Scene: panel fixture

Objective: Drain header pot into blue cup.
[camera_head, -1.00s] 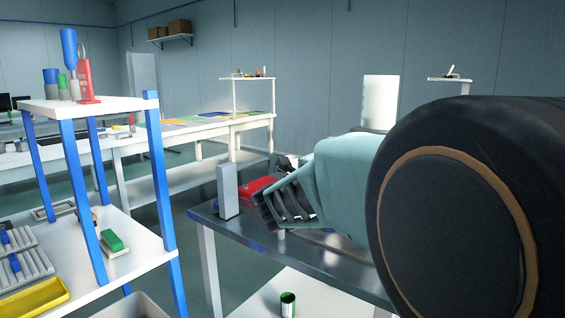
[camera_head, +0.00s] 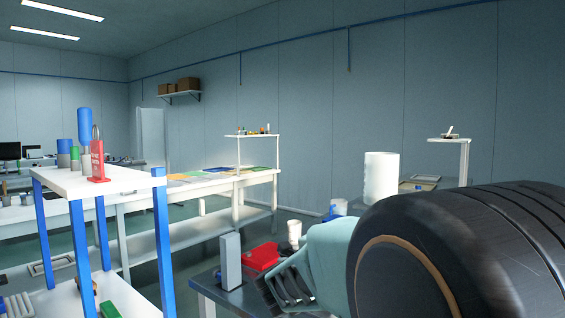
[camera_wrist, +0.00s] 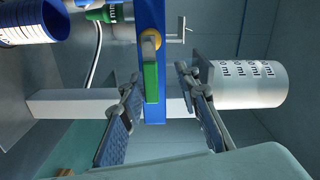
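A white pot with volume markings, likely the header pot (camera_wrist: 250,84), is at the right of the wrist view. A white cylinder (camera_head: 381,178), which may be the same pot, rises behind my arm in the head view. A blue cup with white marks (camera_wrist: 34,22) is at the upper left of the wrist view. A green handle (camera_wrist: 151,84) lies along a blue bar (camera_wrist: 151,22), below a yellow round part. My gripper (camera_wrist: 158,88) is open, its fingers on either side of the handle; contact cannot be told. It also shows in the head view (camera_head: 284,288).
A red box (camera_head: 262,256), a grey upright block (camera_head: 231,260) and a white cup (camera_head: 294,233) stand on the dark table near my gripper. A blue-legged shelf (camera_head: 130,182) is at left. A white bar (camera_wrist: 70,102) crosses behind the fingers.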

